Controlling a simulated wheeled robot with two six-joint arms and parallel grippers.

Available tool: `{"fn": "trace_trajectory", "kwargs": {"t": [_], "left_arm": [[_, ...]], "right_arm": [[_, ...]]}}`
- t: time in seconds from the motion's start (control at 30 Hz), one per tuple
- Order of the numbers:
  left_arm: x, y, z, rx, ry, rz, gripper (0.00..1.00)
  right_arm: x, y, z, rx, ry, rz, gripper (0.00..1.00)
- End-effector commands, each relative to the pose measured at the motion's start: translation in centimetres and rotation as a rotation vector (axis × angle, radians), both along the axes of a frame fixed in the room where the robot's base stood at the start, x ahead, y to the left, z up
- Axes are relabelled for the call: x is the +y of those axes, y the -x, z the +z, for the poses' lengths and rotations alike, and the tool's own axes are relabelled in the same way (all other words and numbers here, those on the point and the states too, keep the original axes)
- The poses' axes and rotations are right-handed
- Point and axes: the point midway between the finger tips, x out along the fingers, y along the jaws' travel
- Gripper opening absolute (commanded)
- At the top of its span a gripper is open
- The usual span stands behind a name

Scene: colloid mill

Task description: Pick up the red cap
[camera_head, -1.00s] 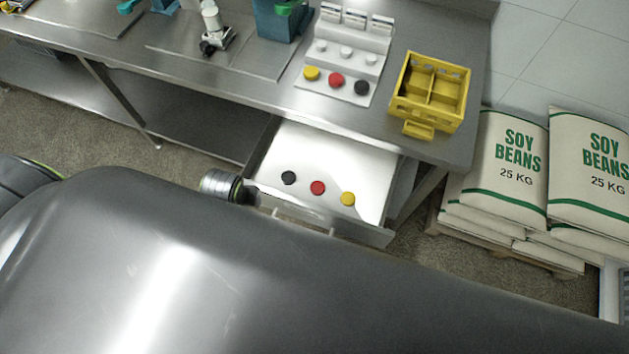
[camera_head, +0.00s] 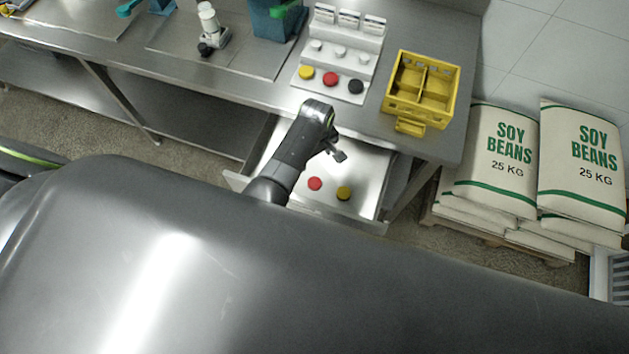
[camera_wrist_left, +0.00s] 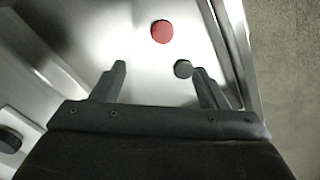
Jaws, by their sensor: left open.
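A red cap (camera_head: 315,184) lies in the open drawer (camera_head: 368,167) under the steel table, left of a yellow cap (camera_head: 344,193). The red cap also shows at the top of the left wrist view (camera_wrist_left: 163,32), with a black cap (camera_wrist_left: 183,69) nearer the fingers. In the head view my left arm hides that black cap. My left gripper (camera_head: 338,152) is over the drawer, open and empty; in the wrist view its two fingers (camera_wrist_left: 159,68) are spread, with the red cap beyond their tips. Another red cap (camera_head: 330,79) sits on the white stand (camera_head: 312,92). My right gripper is not in view.
The white stand also holds a yellow cap (camera_head: 306,72) and a black cap (camera_head: 356,86). A yellow divided crate (camera_head: 447,112) stands to its right on the table (camera_head: 240,85). Sacks of soy beans (camera_head: 497,165) are stacked at the right. The drawer walls surround the loose caps.

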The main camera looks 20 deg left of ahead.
Motion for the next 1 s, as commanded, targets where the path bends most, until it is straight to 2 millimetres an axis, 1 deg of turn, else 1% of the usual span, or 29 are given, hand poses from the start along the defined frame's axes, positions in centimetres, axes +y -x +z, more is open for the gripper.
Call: {"fn": "trace_trajectory", "kwargs": {"t": [0.03, 0.23, 0.27, 0.3, 0.7, 0.83, 1.0], "left_arm": [[0.1, 0.1, -0.8, 0.004, -0.002, 0.0, 0.67], [0.1, 0.1, -3.5, 0.002, 0.0, -0.002, 0.67], [0.1, 0.1, -4.1, 0.002, 0.0, -0.002, 0.67], [0.1, 0.1, -5.0, 0.0, 0.0, -0.001, 0.67], [0.1, 0.1, -9.3, -0.002, 0.0, -0.002, 0.67], [0.1, 0.1, -10.4, -0.002, 0.0, -0.002, 0.67], [0.1, 0.1, -10.9, -0.001, 0.0, -0.002, 0.67]], "right_arm": [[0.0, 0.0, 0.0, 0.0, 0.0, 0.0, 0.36], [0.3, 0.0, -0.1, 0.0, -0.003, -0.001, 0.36], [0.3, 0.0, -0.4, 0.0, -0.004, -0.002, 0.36], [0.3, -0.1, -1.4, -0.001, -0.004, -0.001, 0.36], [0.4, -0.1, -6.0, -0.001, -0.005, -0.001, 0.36], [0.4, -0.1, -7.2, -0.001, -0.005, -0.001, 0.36], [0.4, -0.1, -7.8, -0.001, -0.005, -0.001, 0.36]]}}
